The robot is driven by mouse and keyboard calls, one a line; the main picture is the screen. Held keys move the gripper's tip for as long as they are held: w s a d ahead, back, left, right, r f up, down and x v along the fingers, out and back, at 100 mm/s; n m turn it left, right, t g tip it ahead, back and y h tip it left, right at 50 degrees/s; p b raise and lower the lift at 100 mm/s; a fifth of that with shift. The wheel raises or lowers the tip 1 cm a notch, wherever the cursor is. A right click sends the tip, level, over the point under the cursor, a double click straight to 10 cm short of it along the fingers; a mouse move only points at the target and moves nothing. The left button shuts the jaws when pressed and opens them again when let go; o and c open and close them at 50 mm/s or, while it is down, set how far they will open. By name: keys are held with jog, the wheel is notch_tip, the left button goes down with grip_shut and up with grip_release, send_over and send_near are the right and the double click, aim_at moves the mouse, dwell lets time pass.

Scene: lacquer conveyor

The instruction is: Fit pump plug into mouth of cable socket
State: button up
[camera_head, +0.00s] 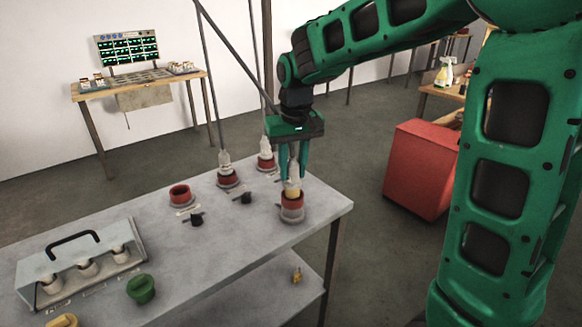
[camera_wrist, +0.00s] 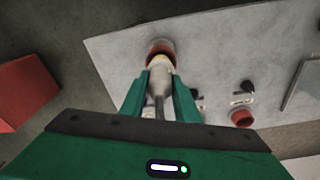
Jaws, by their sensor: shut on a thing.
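My gripper (camera_head: 293,180) is shut on a pale plug with a yellow band, taken to be the pump plug (camera_head: 292,189). It points down, close to upright, at the mouth of a socket with a red collar and grey base (camera_head: 292,214), near the table's right end. This is taken to be the cable socket. In the wrist view, the plug (camera_wrist: 159,76) lies between my fingers and overlaps the red collar (camera_wrist: 160,46). Its tip is hidden, so I cannot tell how deep it sits in the mouth.
Two red sockets holding pale plugs (camera_head: 227,175) (camera_head: 266,159) stand behind, with cables rising. An empty red socket (camera_head: 180,194) and black knobs (camera_head: 197,219) are to the left. A grey handled case (camera_head: 80,262) and green cap (camera_head: 141,289) lie farther left. A red cabinet (camera_head: 420,168) stands beyond the table.

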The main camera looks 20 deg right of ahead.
jog(key=shift+f, duration=1.35)
jog(key=o, duration=1.2)
jog(key=r, duration=0.7)
jog(key=s+r, duration=0.1)
jog(key=r, duration=0.2)
jog(key=shift+s+a+r, duration=0.1)
jog(key=shift+r, duration=0.2)
